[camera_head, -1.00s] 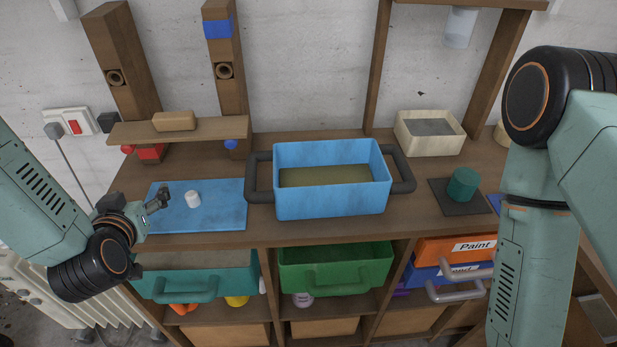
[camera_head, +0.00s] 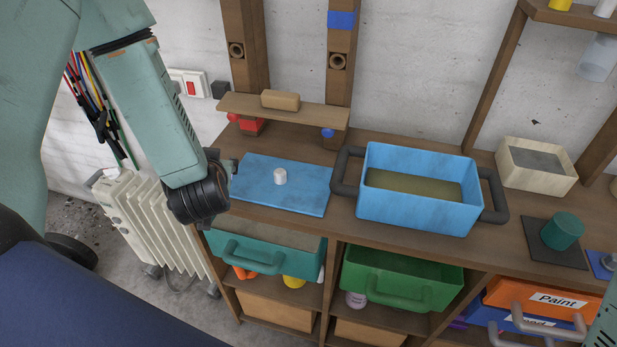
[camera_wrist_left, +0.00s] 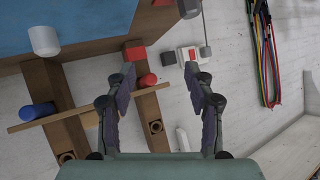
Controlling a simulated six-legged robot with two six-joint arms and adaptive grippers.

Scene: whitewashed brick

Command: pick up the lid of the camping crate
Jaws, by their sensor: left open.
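The lid is a flat blue panel (camera_head: 305,194) with a white knob (camera_head: 280,177), lying on the bench left of the blue camping crate (camera_head: 415,208). The crate is open on top and has dark side handles. My left gripper (camera_wrist_left: 160,75) is open and empty in the left wrist view. In the head view it is mostly hidden behind my wrist, beside the lid's left edge. The lid (camera_wrist_left: 80,18) and knob (camera_wrist_left: 44,40) show at the wrist view's upper left, outside the jaws. My right gripper is out of view.
A small shelf with a tan block (camera_head: 280,100) stands behind the lid. A beige box (camera_head: 537,165) and a green cylinder (camera_head: 562,231) are right of the crate. Teal (camera_head: 262,250) and green (camera_head: 400,283) bins sit below the bench top. A white radiator (camera_head: 150,220) stands at left.

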